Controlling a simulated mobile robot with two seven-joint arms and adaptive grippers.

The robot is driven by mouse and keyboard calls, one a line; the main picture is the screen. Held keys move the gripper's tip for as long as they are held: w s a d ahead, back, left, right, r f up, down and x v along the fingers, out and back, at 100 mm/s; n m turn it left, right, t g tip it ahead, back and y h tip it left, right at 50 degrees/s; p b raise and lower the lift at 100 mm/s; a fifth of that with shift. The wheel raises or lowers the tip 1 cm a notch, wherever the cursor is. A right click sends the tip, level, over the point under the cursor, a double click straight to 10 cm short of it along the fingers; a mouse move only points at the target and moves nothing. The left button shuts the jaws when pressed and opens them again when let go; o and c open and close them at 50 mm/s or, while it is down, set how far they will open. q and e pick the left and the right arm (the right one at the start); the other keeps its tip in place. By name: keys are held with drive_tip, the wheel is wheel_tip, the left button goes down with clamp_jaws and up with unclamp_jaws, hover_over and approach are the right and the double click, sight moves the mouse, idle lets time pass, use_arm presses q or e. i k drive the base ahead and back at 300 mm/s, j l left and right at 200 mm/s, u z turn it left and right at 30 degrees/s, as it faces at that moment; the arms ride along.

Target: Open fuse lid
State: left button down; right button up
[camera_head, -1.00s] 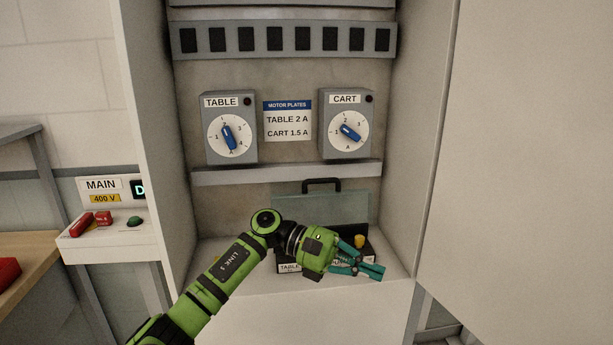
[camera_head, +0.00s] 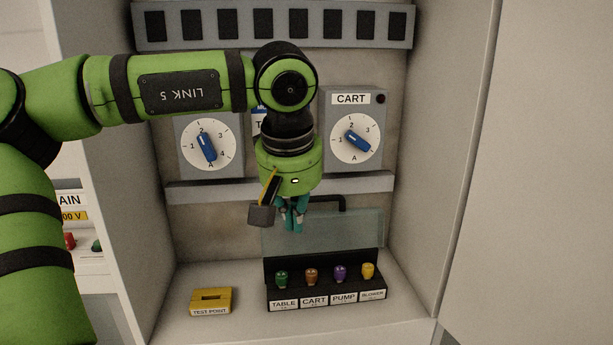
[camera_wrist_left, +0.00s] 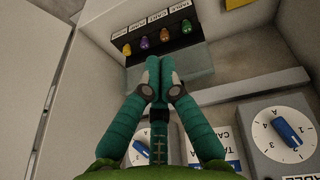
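The fuse lid (camera_head: 350,234) is a clear greenish panel standing raised behind the fuse block (camera_head: 326,292). Its black handle (camera_head: 343,202) is on the top edge, its left end hidden behind my left gripper. The block's coloured fuses are uncovered. My left gripper (camera_head: 293,228) points down in front of the lid's upper left part. Its teal fingers are together with nothing visible between them, as the left wrist view (camera_wrist_left: 158,62) also shows. I cannot tell whether they touch the lid or handle. My right gripper is not in view.
A grey ledge (camera_head: 225,190) crosses the cabinet behind the gripper, with the TABLE dial (camera_head: 206,146) and CART dial (camera_head: 355,140) above. A yellow test point block (camera_head: 211,301) stands left of the fuses. Cabinet walls close in both sides; the floor's front is clear.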

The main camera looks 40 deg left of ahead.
sight(328, 197)
drive_tip(key=i+j, duration=0.7)
drive_tip(key=j, duration=0.25)
